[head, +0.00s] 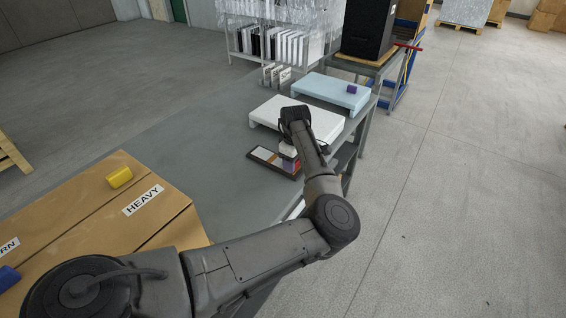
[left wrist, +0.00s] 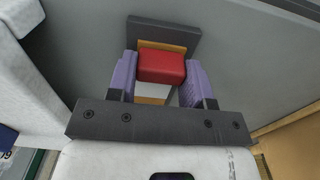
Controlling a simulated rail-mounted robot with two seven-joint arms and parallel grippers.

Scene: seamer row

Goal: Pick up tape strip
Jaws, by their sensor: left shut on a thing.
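A small red piece, which I take as the tape strip (left wrist: 162,67), sits between the purple fingers of my left gripper (left wrist: 160,82) in the left wrist view. The fingers are shut on its two sides. It is over a flat dark tray (left wrist: 165,31) with tan and white areas; I cannot tell whether it still touches the tray. In the head view the tray (head: 263,155) lies on the grey table, and my left gripper (head: 291,167) points down at its right end, partly hidden by my wrist. My right gripper is not in view.
A white platform (head: 315,118) stands just behind the tray. A pale blue platform (head: 325,88) with a purple block (head: 352,89) is farther back. A cardboard box (head: 85,210) with a yellow block (head: 119,177) is at front left. The grey table (head: 195,145) is clear left of the tray.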

